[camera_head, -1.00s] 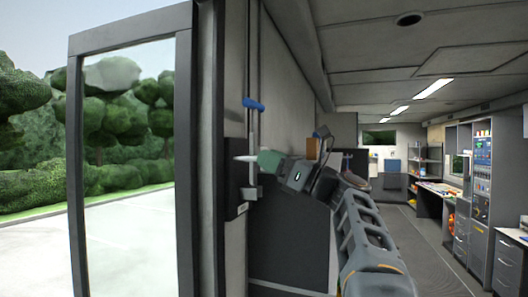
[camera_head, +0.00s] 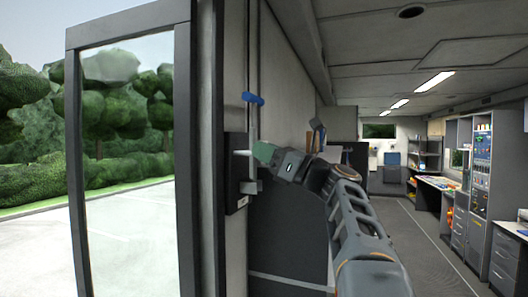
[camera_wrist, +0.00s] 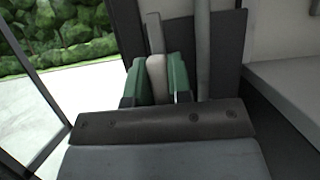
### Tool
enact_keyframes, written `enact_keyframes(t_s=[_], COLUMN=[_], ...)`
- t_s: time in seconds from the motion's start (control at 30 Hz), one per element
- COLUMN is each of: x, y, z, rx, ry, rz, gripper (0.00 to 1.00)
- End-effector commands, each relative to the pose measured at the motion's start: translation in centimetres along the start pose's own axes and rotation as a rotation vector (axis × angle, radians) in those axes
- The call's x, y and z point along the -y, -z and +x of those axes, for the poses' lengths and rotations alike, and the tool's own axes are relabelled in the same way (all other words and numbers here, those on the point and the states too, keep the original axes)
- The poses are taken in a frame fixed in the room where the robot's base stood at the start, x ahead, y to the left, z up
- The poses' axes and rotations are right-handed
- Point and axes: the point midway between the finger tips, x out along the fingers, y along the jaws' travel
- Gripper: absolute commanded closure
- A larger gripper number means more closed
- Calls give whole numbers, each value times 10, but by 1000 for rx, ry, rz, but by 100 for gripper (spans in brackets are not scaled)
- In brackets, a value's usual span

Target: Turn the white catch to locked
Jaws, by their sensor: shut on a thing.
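The white catch (camera_head: 242,152) sticks out from a dark plate (camera_head: 235,190) on the wall beside the door opening. My gripper (camera_head: 262,152) reaches it from the right, with green fingers at the catch. In the wrist view the green fingers (camera_wrist: 160,78) are on either side of the pale catch (camera_wrist: 156,66) and shut on it. The fingers hide part of the catch, and I cannot tell its exact turn angle.
A blue-handled lever (camera_head: 253,99) on a vertical rod stands just above the catch. A glazed door (camera_head: 185,150) stands at left. A dark cabinet (camera_head: 287,235) is below my arm. The aisle (camera_head: 410,235) at right is clear.

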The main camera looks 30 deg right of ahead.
Motion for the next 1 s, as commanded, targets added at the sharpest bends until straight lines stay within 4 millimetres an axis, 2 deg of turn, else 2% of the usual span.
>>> enact_keyframes(t_s=[0.27, 0.47, 1.0], x=[0, 0, -2], y=[0, 0, -1], z=[0, 0, 0], rx=[0, 0, 1], ry=[-6, -41, -229], rz=[-17, -99, -553], gripper=[100, 100, 100])
